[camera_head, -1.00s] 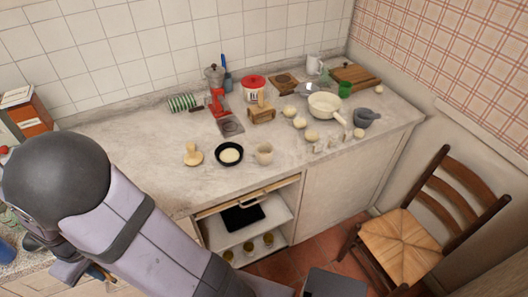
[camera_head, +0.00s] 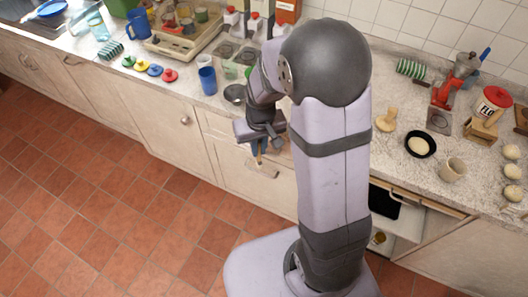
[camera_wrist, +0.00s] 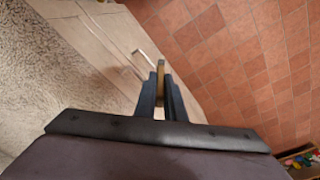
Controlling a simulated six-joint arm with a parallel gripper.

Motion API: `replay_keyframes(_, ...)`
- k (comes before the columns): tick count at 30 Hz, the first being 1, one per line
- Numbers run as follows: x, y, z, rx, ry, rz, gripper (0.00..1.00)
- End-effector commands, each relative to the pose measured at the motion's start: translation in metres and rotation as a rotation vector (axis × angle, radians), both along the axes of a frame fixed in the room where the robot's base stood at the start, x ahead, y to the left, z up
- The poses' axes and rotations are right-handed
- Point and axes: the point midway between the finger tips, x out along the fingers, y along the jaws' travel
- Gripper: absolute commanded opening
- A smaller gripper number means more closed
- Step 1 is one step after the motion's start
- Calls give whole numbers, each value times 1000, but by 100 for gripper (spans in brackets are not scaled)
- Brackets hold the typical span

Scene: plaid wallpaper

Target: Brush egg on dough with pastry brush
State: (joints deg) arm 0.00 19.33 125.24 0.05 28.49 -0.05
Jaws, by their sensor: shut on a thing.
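My gripper (camera_head: 260,142) hangs in front of the counter's front edge, over the cabinet fronts, left of my arm's upright link. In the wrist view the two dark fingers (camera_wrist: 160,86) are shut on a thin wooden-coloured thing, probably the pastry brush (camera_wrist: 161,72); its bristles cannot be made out. Pale dough (camera_head: 419,147) lies in a small round black dish on the counter, right of my arm and well away from the gripper. A cream cup (camera_head: 453,170) stands right of the dish. Its contents, possibly egg, cannot be made out.
A beige knobbed thing (camera_head: 386,119) stands left of the dish. A red grinder (camera_head: 444,92), wooden box (camera_head: 481,131) and flour tub (camera_head: 493,102) stand behind. A blue cup (camera_head: 207,80) and dark ladle (camera_head: 234,94) are near the gripper. Floor below is clear.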

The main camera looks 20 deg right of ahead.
Motion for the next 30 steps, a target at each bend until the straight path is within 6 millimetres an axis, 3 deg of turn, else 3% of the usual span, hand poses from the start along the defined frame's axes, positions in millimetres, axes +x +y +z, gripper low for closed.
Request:
replay_keyframes(8, 1, -1, 1, -1, 0, -7, 0)
replay_keyframes(14, 19, -12, 11, -13, 3, -91, 0)
replay_keyframes(26, 74, -61, 49, -58, 27, -410, 0)
replay_keyframes(30, 71, -97, 53, -88, 43, -399, 0)
